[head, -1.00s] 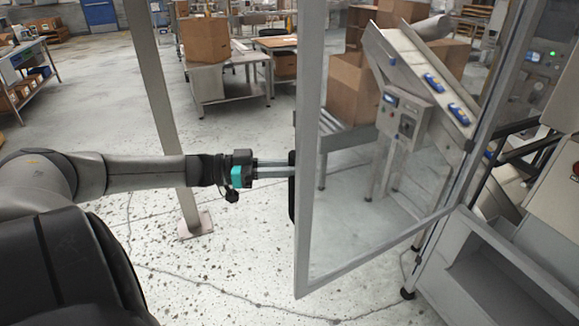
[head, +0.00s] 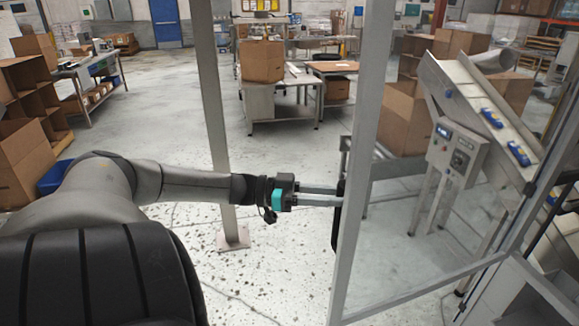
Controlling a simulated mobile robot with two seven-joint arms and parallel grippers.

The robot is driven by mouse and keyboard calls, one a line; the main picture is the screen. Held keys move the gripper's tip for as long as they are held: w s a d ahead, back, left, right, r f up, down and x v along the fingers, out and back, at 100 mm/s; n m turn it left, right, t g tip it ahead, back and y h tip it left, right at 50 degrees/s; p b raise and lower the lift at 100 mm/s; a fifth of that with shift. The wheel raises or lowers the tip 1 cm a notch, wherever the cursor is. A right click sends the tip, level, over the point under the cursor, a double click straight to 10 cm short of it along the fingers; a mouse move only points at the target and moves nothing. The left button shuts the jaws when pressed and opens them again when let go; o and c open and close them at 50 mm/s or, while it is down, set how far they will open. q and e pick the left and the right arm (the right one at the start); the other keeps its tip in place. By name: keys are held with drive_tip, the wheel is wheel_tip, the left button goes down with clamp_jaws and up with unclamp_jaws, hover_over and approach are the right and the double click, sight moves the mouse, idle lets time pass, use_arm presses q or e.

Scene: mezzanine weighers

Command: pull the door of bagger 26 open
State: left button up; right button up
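The door (head: 350,245) of the bagger stands swung out toward me, a clear panel in a grey metal frame. Its hinge side is at the right, by the machine (head: 520,295). A black upright handle (head: 337,222) sits on the door's free edge, partly hidden by the frame. My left gripper (head: 336,195) reaches in from the left, its two long fingers at the handle and closed around it as far as I can see; the fingertips are partly hidden. No number 26 is readable. My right gripper is not in view.
A grey post (head: 215,130) with a floor plate stands behind my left arm. Through the panel show a control box (head: 457,148) and an inclined chute (head: 480,90). Cartons (head: 25,160) stand at the left. The floor between post and tables (head: 280,105) is clear.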

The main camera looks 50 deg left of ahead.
use_arm(q)
drive_tip(key=p+v, duration=0.2)
drive_tip(key=v, duration=1.1)
drive_tip(key=shift+s+a, duration=0.2)
drive_tip(key=shift+s, duration=0.1)
